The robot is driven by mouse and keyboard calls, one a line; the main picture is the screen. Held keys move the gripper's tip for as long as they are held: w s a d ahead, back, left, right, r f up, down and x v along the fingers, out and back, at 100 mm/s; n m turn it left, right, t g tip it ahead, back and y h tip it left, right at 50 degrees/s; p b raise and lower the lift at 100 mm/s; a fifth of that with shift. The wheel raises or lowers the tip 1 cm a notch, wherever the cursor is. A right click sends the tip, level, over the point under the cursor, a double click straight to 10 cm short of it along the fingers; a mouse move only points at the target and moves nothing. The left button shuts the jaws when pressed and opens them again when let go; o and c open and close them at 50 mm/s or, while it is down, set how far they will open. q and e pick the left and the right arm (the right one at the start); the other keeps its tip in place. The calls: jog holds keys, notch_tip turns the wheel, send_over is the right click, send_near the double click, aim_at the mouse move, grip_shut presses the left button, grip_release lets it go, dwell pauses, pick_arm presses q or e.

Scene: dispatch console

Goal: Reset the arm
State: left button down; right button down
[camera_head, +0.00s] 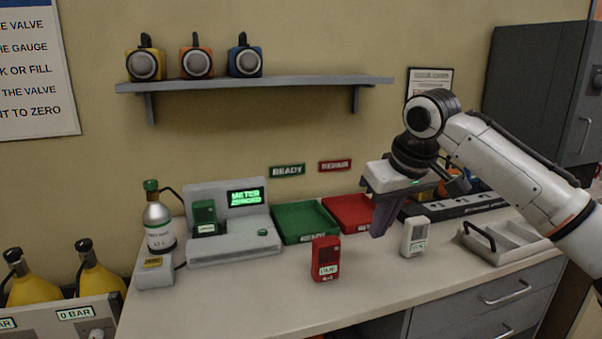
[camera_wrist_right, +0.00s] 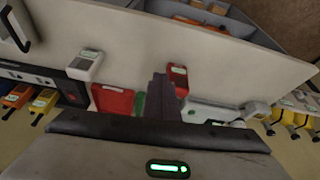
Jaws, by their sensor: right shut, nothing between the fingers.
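My right gripper (camera_head: 381,220) hangs over the worktop, fingers pointing down, shut and empty. It shows in the right wrist view (camera_wrist_right: 160,90) as dark fingers closed together. A red meter (camera_head: 326,259) stands on the worktop left of it, and a white meter (camera_head: 414,236) stands to its right. A green meter (camera_head: 204,217) sits in the grey test station (camera_head: 235,250), whose screen (camera_head: 246,197) reads "METER ZEROED". My left gripper is not in view.
A green tray (camera_head: 305,236) and a red tray (camera_head: 365,226) lie at the back under "READY" and "REPAIR" signs. A gas cylinder (camera_head: 158,222) stands at the left. A grey divided tray (camera_head: 515,253) is at the right. The front worktop (camera_head: 250,305) is clear.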

jog(key=s+d+f+m+h, duration=0.1)
jog(key=s+d+m, duration=0.15)
jog(key=d, duration=1.45)
jog(key=s+d+f+m+h, duration=0.15)
jog(key=d+m, duration=0.25)
jog(key=d, duration=1.2)
jog(key=s+a+f+n+t+h, duration=0.1)
jog(key=s+f+n, duration=0.2)
jog(key=f, duration=1.1)
jog(key=s+a+f+n+t, duration=0.1)
jog(key=s+f+n, duration=0.15)
jog(key=f, duration=1.25)
jog(key=s+a+f+n, duration=0.2)
jog(key=s+f, duration=0.5)
jog(key=s, duration=0.1)
jog(key=s+a+f+n+t+y, duration=0.1)
jog(key=s+a+f+n, duration=0.15)
jog(key=s, duration=0.55)
jog(key=s+a+f+n+y, duration=0.1)
jog(key=s+a+n+y, duration=0.15)
jog(key=s, duration=0.55)
jog(key=a+f+m, duration=0.1)
jog(key=a+m, duration=0.3)
jog(key=a, duration=0.7)
jog(key=s+a+f+m+t+y, duration=0.1)
jog(key=a+m, duration=0.3)
jog(key=a, duration=0.7)
jog(key=shift+f, duration=0.35)
